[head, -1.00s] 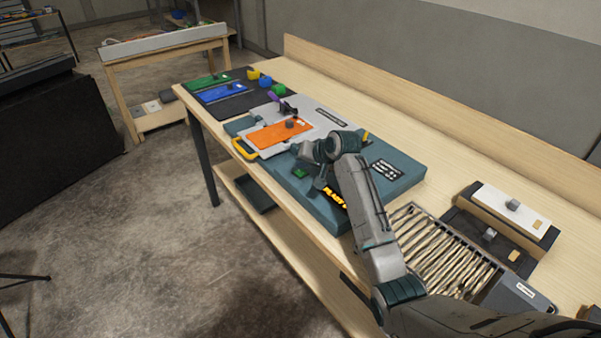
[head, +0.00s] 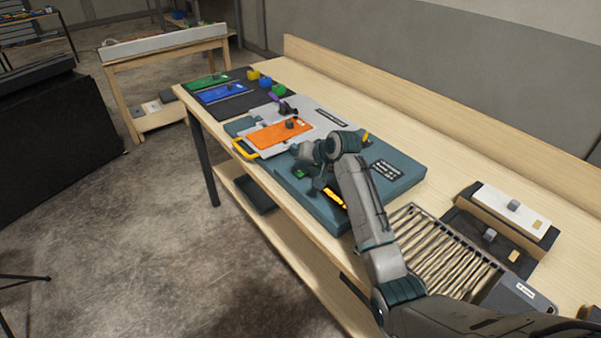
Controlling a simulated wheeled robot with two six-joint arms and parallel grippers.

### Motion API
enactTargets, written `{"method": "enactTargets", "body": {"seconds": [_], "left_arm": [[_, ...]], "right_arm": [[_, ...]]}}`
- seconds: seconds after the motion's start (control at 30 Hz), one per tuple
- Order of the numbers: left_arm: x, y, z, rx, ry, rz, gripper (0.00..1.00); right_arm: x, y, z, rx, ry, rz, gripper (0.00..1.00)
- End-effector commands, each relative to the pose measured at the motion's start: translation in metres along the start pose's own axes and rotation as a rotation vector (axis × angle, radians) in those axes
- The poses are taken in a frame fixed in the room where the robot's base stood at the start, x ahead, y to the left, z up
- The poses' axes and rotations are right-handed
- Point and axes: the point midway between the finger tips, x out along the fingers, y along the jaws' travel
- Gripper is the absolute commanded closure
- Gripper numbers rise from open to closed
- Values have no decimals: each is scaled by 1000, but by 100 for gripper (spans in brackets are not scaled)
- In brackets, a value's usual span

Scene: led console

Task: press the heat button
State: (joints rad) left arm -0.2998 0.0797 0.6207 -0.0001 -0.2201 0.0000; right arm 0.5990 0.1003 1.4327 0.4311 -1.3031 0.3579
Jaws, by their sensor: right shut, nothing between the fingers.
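The teal console (head: 400,187) lies on the long workbench. A lit orange display (head: 335,199) is on its front part, partly covered by my right arm. A small green button or light (head: 299,174) shows left of my right gripper. I cannot read which control is the heat button. My right gripper (head: 319,190) is shut and empty, pointing down low over the console beside the display. Its tips are small and dark, and I cannot tell whether they touch the console. My left gripper is out of view.
An orange plate (head: 279,134) on a grey panel with a yellow handle (head: 244,149) lies to the left. Green (head: 207,81) and blue (head: 222,92) plates are farther back. A slatted tray (head: 440,252) and a white block (head: 511,208) are at the right.

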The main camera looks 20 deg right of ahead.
Motion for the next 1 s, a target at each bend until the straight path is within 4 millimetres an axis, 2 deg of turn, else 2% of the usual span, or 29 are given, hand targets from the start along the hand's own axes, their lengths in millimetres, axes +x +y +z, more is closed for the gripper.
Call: {"method": "enactTargets", "body": {"seconds": [1.0], "left_arm": [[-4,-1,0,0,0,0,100]], "right_arm": [[6,4,4,0,0,0,100]]}}
